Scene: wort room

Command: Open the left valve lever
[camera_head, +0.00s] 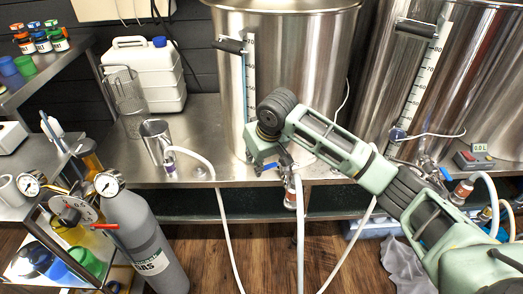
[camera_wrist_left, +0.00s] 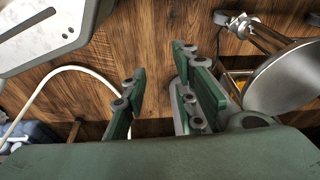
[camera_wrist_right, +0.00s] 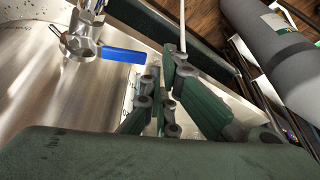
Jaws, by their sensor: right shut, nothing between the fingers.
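The left valve (camera_head: 286,161) sits low on the front of the left steel tank (camera_head: 305,60), partly hidden by my right arm. In the right wrist view its blue lever (camera_wrist_right: 124,55) extends sideways from the metal valve body (camera_wrist_right: 82,42). My right gripper (camera_head: 262,158) is at this valve in the head view, mostly hidden by its own wrist. In the right wrist view its fingers (camera_wrist_right: 161,72) are shut and empty, just beside the lever's free end; contact cannot be told. My left gripper (camera_wrist_left: 157,62) is open and empty above the wooden floor, outside the head view.
A right tank (camera_head: 465,80) has its own valve (camera_head: 430,165). A steel cup (camera_head: 156,140) and white canister (camera_head: 148,78) stand on the metal bench (camera_head: 200,115). A grey gas cylinder (camera_head: 145,240) stands at the lower left. White hoses (camera_head: 299,240) hang before the bench.

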